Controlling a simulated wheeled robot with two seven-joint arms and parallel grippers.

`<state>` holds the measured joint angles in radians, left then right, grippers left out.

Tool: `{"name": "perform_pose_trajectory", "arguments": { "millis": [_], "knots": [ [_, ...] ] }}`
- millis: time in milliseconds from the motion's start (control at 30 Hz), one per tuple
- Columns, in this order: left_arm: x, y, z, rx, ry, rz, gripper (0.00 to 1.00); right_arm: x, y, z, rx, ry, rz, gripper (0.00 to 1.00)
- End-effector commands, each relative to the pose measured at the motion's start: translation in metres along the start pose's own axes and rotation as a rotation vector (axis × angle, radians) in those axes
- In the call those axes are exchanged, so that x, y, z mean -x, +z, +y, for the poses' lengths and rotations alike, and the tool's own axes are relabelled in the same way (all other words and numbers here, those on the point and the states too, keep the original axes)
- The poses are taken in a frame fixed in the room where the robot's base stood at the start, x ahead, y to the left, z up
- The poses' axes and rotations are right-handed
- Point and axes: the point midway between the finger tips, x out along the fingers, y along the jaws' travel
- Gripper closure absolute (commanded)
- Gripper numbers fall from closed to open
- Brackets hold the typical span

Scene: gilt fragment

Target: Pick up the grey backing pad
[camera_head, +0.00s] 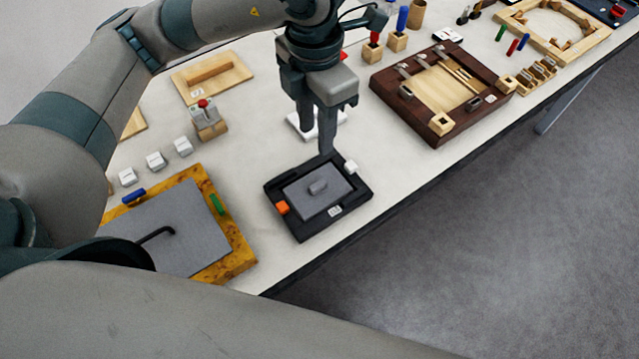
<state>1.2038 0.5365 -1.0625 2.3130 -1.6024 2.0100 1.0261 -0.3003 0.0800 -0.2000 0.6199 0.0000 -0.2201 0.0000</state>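A grey backing pad (308,198) with a small grey grip block on top lies in a black tray (298,231) near the table's front edge. My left gripper (318,144) points down just behind the tray's back rim, above the table. Its two fingers are apart with a gap between them, and I see nothing held. It is apart from the pad. My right gripper is out of the picture.
A yellow frame with a grey sheet (170,231) lies left. A white piece (300,126) is behind the gripper. A dark brown frame (437,127) stands right.

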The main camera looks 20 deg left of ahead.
Motion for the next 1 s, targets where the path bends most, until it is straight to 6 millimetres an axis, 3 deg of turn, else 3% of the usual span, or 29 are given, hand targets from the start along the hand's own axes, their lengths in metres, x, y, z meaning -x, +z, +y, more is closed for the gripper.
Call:
{"name": "perform_pose_trajectory", "arguments": {
  "millis": [367,1000],
  "knots": [
    [-0.012,0.000,0.000,0.001,-0.002,0.003,0.66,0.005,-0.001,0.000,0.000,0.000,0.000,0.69],
    [-0.089,0.000,-0.001,0.002,-0.003,0.003,0.66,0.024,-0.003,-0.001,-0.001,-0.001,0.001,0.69]
  ]
}}
